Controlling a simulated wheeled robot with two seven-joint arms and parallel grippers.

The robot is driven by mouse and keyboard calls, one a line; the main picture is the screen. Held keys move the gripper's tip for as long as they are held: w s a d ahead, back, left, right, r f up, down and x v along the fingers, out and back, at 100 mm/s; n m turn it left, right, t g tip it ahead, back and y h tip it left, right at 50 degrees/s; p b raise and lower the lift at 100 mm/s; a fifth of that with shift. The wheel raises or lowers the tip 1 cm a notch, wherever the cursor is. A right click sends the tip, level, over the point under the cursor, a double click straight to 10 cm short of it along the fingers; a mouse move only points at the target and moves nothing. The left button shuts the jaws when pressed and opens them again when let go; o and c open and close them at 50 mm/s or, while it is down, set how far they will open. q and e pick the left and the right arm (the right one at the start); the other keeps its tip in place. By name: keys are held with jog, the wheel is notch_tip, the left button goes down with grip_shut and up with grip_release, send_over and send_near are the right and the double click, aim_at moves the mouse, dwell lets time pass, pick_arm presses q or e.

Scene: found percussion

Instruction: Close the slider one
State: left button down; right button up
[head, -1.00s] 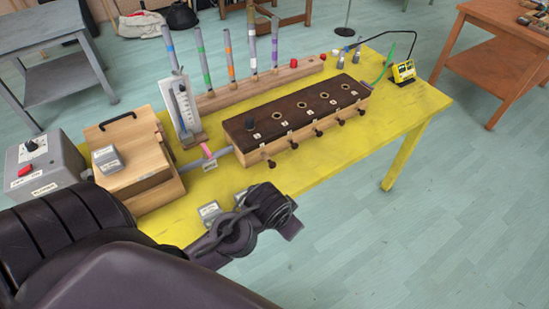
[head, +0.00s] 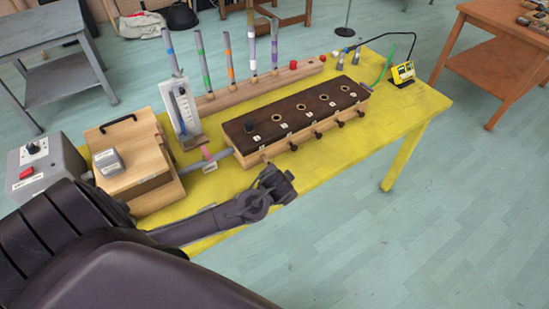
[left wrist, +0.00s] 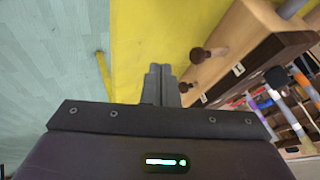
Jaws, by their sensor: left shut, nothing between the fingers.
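The dark-topped wooden box (head: 300,112) has several holes along its top and a row of round slider knobs on its front side. The leftmost knob is partly hidden behind my left gripper in the head view. In the left wrist view it looks like the upper brown knob (left wrist: 198,55), standing out from the box on a stem; a second knob (left wrist: 184,87) is below it. My left gripper (head: 287,180) is shut and empty, just in front of the box's left end. Its fingertips (left wrist: 160,69) are beside the knobs; I cannot tell whether they touch. My right gripper is out of view.
The yellow table (head: 400,115) carries a wooden box with a handle (head: 135,150), a grey control box (head: 40,158), a white upright gauge (head: 183,108), a rail of coloured tubes (head: 262,82) and a small yellow device (head: 402,72). Its right end is mostly clear.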

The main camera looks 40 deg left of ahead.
pick_arm(q)
jog(key=x, duration=0.3)
jog(key=shift+w+a+f, duration=0.1)
jog(key=shift+a, duration=0.05)
jog(key=shift+w+a+r+p, duration=0.1)
jog(key=shift+w+a+p, duration=0.15)
jog(key=shift+a+p, duration=0.25)
jog(key=shift+w+a+r+p, duration=0.15)
jog(key=shift+w+a+p, duration=0.1)
jog(key=shift+a, duration=0.4)
jog(key=shift+w+a, duration=0.2)
jog(key=shift+a, duration=0.35)
jog(key=shift+f, duration=0.1)
jog(key=shift+w+a, duration=0.1)
jog(key=shift+a, duration=0.05)
jog(key=a, duration=0.1)
jog(key=w+a, duration=0.1)
jog(key=a, duration=0.1)
jog(key=shift+w+a+p, duration=0.1)
jog(key=shift+p, duration=0.2)
